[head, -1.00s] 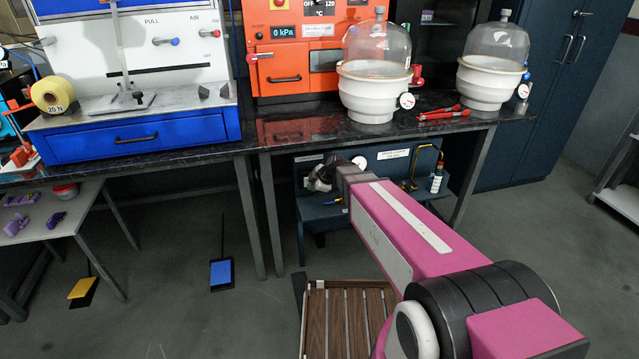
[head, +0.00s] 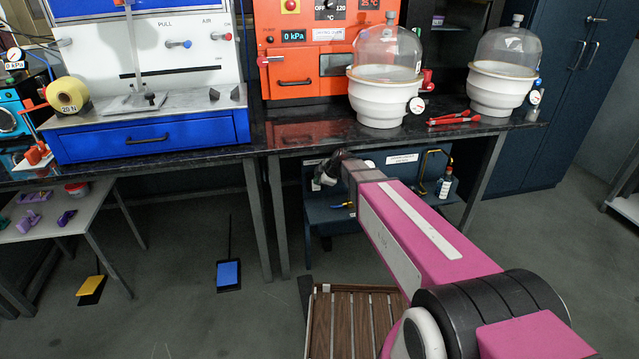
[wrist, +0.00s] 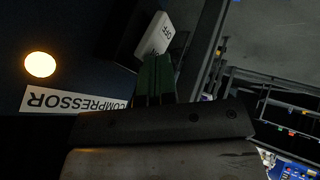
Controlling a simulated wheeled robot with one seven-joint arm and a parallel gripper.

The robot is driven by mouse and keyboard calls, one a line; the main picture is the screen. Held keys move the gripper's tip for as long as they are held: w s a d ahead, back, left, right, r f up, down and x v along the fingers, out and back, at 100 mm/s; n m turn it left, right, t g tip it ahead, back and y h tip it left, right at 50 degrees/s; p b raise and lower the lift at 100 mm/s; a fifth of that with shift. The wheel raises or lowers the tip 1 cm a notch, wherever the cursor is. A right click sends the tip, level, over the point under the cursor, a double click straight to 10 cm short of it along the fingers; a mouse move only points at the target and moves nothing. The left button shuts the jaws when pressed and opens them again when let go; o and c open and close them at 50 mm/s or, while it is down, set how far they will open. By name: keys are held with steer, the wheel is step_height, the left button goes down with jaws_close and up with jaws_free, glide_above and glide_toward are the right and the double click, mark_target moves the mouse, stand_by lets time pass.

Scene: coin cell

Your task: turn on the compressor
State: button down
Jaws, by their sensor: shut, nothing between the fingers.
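The compressor's dark blue panel (wrist: 75,75) fills the left of the wrist view. It bears an upside-down COMPRESSOR label (wrist: 75,101) and a bright, pale yellow round lamp (wrist: 40,65). A white switch (wrist: 155,35) marked OFF stands out from a dark housing. My gripper (wrist: 156,60) is shut and empty, its dark green fingertips right by the near end of the switch. I cannot tell whether they touch it. In the head view the dark blue unit (head: 386,211) is under the bench, and my arm reaches to it, hiding part of its front.
The black bench top (head: 300,132) is above my wrist, with the orange oven (head: 290,65) and two bell-jar vessels on it. Bench legs (head: 279,215) stand left of the unit. A slatted wooden platform (head: 345,325) and blue pedal (head: 228,273) are on the floor.

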steer(key=shift+r, duration=0.75)
steer(key=s+d+r, duration=0.2)
steer(key=s+d, duration=0.6)
steer(key=d, duration=0.3)
steer(key=shift+d+r, duration=0.15)
stand_by(0.3)
